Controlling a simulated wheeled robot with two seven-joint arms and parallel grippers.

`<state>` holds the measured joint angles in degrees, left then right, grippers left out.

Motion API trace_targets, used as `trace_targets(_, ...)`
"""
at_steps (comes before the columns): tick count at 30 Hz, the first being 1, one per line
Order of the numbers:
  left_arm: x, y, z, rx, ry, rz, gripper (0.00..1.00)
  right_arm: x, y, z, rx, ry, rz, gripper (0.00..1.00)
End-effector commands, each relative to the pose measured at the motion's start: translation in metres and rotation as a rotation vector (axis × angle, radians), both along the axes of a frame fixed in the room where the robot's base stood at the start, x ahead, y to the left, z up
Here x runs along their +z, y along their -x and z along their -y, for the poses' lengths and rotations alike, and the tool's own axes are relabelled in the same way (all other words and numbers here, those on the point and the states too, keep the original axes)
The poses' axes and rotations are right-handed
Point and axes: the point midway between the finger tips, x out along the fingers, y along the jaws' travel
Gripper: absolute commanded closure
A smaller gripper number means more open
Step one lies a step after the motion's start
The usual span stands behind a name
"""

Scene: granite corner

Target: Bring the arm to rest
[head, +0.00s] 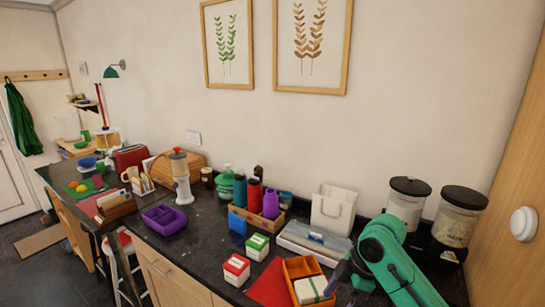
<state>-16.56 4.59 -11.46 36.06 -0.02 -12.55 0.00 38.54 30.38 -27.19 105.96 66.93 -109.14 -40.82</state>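My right arm (392,258), green with dark joints, comes in at the lower right over the dark counter. It bends at the top and reaches down to the left. My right gripper (340,283) seems to be the dark part at its end, beside an orange tray (290,268) with a white box (311,289) in it. The fingers are too small and covered to tell open from shut, or whether they touch anything. My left arm and gripper are not in view.
Near the arm are a white bin (333,210), two dark-lidded canisters (405,203), a grey flat case (312,243), a red mat (270,287) and small red (236,270) and green (257,246) boxes. A purple tray (164,220) stands left. Bare counter lies between (205,238).

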Motion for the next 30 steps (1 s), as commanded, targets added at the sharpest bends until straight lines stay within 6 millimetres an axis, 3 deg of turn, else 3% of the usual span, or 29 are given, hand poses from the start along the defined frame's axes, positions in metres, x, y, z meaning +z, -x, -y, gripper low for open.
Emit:
trace_targets(5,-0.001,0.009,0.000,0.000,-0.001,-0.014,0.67,-0.050,0.025,-0.015,-0.207,-0.018,-0.014,0.00)
trace_targets(9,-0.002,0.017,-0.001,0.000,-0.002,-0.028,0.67,-0.089,0.056,-0.013,-0.492,-0.036,-0.026,0.00)
trace_targets(16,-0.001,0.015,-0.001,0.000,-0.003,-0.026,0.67,-0.119,0.105,0.023,-0.918,-0.013,-0.029,0.00)
trace_targets(26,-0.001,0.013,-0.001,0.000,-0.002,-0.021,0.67,-0.128,0.174,0.091,-1.357,0.098,0.004,0.00)
trace_targets(30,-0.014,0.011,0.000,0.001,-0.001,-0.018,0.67,-0.185,0.165,0.090,-1.355,0.115,-0.008,0.00)
